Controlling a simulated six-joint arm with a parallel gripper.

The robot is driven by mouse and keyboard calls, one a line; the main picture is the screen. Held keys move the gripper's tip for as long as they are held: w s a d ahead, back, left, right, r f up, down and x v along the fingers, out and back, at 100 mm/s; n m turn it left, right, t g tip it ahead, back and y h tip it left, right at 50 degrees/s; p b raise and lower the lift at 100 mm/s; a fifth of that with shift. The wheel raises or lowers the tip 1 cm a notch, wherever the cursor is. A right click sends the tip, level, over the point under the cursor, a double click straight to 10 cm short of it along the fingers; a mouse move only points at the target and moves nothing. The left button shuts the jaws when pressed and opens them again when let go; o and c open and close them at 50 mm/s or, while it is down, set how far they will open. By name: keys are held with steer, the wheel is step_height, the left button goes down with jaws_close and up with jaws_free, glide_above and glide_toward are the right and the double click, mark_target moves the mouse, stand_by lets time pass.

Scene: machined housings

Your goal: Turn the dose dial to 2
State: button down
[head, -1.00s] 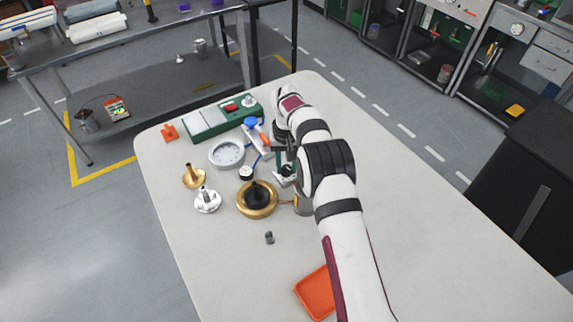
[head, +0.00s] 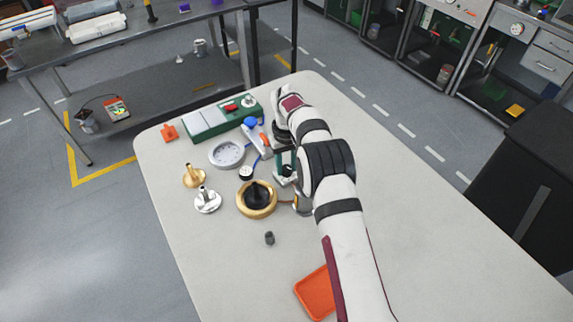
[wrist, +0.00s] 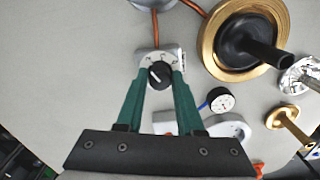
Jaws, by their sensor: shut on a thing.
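The dose dial (wrist: 159,75) is a black knob with a white pointer mark on a pale plate (wrist: 147,60) with small markings, too small to read. The pointer mark sits toward the upper left of the knob in the wrist view. My gripper (wrist: 158,80) has two green fingers closed on the knob, one on each side. In the head view, my gripper (head: 286,168) reaches down at the far middle of the table, and my arm hides much of the dial unit.
A brass ring with a black cone (head: 257,199) stands close by. A small round gauge (wrist: 221,100), a grey round housing (head: 227,154), brass and silver flanged parts (head: 207,200), a green box (head: 215,122) and an orange tray (head: 315,292) are around. The table's right side is clear.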

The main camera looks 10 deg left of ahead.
mark_target(287, 167)
steer(key=c, duration=0.5)
jaws_free()
steer(key=shift+c, duration=0.2)
step_height(287, 167, up, 16)
steer(key=shift+f, duration=0.1)
